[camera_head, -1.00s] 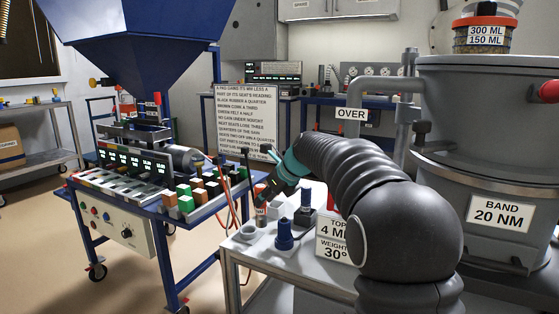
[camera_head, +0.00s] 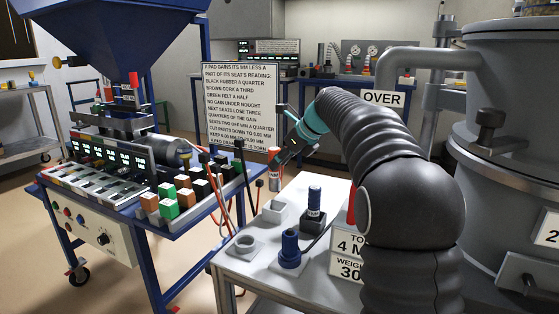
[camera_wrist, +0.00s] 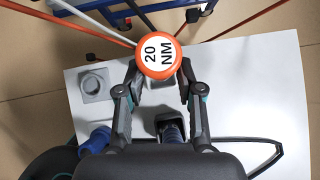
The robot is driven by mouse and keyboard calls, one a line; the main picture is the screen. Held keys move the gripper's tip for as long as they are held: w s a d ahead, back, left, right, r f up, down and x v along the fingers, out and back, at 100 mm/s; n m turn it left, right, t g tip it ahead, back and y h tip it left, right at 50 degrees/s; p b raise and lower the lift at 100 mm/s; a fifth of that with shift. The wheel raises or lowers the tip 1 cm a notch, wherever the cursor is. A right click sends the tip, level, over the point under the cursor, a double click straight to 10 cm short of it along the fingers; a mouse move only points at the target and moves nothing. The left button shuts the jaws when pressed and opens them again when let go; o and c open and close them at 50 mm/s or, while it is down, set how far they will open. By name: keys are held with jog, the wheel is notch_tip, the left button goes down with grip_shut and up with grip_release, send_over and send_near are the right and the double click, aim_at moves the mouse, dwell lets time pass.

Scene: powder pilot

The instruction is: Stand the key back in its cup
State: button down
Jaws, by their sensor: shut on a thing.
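The key has an orange-rimmed round head marked 20 NM, facing up in the wrist view (camera_wrist: 160,53), and a grey shank in the head view (camera_head: 275,182). My gripper (camera_head: 284,158) is shut on it, and its fingers close around it in the wrist view (camera_wrist: 158,72). The key hangs about upright above the table. Below it is a grey square cup (camera_head: 274,211), mostly hidden under the key in the wrist view. A second grey cup with an empty round hole (camera_head: 246,244) stands nearer the front left, and it shows in the wrist view (camera_wrist: 95,86).
A blue plug (camera_head: 290,247) and a blue-topped piece in a black base (camera_head: 314,208) stand close by on the white table (camera_head: 262,270). Red and white cables cross behind. A blue bench with coloured blocks (camera_head: 168,208) is left. A large metal vessel (camera_head: 510,170) is right.

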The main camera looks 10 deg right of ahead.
aim_at(279, 172)
jog(key=shift+s+r+p, duration=0.1)
jog(key=shift+r+p, duration=0.05)
jog(key=shift+p, duration=0.2)
jog(key=shift+f+b, duration=0.75)
jog(key=shift+f, duration=0.9)
jog(key=shift+r+p, duration=0.1)
jog(key=shift+p, duration=0.9)
jog(key=shift+f+b, duration=0.55)
jog(key=shift+f, duration=2.5)
jog(key=c, duration=0.7)
grip_release()
jog(key=shift+o, duration=0.2)
